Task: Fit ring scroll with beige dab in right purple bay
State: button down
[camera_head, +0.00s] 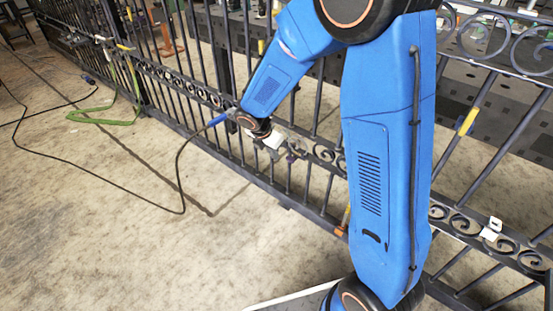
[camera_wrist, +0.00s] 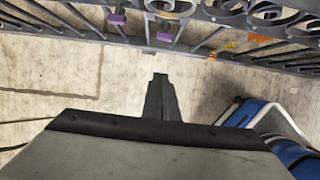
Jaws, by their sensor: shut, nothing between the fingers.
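My gripper (camera_wrist: 160,78) is shut and empty in the wrist view, its fingers pointing at the gate. In the head view my gripper (camera_head: 294,152) is small and dark, close in front of the gate's scroll band. The iron gate (camera_wrist: 88,30) crosses the top of the wrist view. I cannot tell the bay's exact edges. I cannot make out a ring scroll with a beige dab in either view.
Orange marks (camera_wrist: 258,40) lie on the gate right of the purple ones. In the head view, a white clip (camera_head: 490,230) sits on the scroll band at right. A green hose (camera_head: 105,117) and black cable (camera_head: 130,189) lie on the floor. Open concrete floor (camera_head: 120,240) lies at left.

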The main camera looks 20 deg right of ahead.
jog(key=c, duration=2.3)
grip_release()
jog(key=shift+a+r, duration=0.1)
jog(key=shift+r, duration=0.2)
jog(key=o, duration=0.5)
jog(key=shift+s, duration=0.2)
jog(key=o, duration=0.5)
jog(key=s+f+h, duration=0.1)
jog(key=f, duration=0.1)
jog(key=s+f+g+h, duration=0.1)
jog(key=f, duration=0.1)
jog(key=s+f+h, duration=0.1)
jog(key=s+f, duration=0.1)
jog(key=shift+a+f+m+h, duration=0.1)
jog(key=shift+f+m+h, duration=0.1)
jog(key=shift+m+h, duration=0.2)
jog(key=t+h, duration=0.7)
jog(key=t, duration=0.2)
send_near(289, 160)
jog(key=shift+n, duration=0.4)
jog(key=x, duration=0.8)
